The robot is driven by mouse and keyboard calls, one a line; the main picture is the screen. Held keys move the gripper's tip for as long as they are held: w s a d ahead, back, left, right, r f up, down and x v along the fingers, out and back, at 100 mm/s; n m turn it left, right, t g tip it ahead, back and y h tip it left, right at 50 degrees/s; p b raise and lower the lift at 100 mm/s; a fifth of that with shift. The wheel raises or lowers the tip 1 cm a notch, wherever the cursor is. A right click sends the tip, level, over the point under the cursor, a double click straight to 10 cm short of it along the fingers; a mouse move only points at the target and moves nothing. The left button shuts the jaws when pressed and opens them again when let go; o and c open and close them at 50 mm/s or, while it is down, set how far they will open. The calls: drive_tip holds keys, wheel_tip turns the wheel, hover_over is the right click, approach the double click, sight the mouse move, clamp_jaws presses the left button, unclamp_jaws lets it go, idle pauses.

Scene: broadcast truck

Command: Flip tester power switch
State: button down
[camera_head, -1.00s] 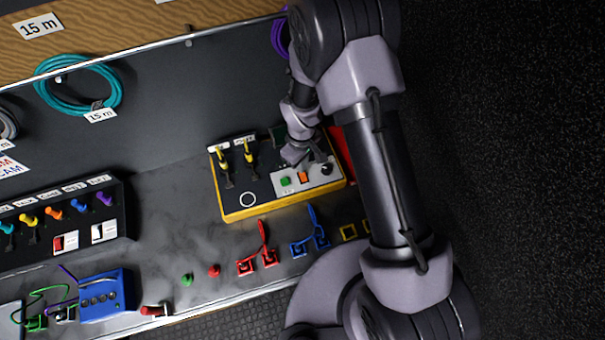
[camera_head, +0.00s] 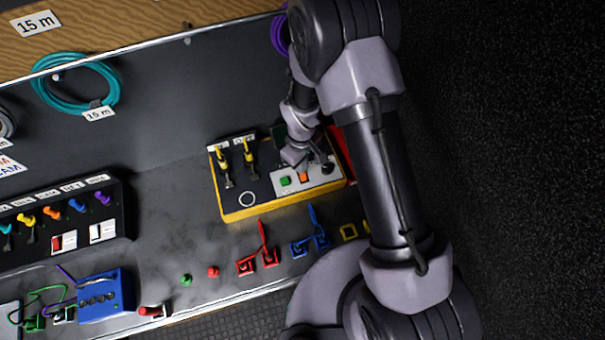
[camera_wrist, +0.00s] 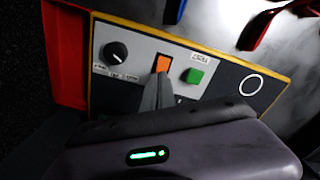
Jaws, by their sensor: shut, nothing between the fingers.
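The tester (camera_head: 262,205) is a dark box with a yellow rim on the grey bench. Its pale panel holds a green button (camera_head: 285,181), an orange rocker switch (camera_head: 304,177) and a black knob (camera_head: 327,168). In the wrist view the orange switch (camera_wrist: 163,63) sits between the knob (camera_wrist: 116,52) and the green button (camera_wrist: 193,76). My gripper (camera_wrist: 157,84) is shut and empty, its tips just below the switch in that view and overlapping its lower edge. I cannot tell whether they touch. In the head view my gripper (camera_head: 303,166) is over the panel, partly hidden by my wrist.
Yellow plugs (camera_head: 249,155) stand at the tester's back left. Red clips (camera_head: 258,258) and blue clips (camera_head: 311,243) lie in front. A red object (camera_head: 343,152) adjoins the tester's right side. A patch box (camera_head: 60,220) stands left, with bare bench between.

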drive_tip(key=shift+f+b, duration=0.45)
drive_tip(key=shift+f, duration=0.15)
drive_tip(key=shift+r, duration=0.1)
wheel_tip(320, 180, up, 7)
drive_tip(key=p, duration=0.4)
drive_tip(key=shift+p, duration=0.3)
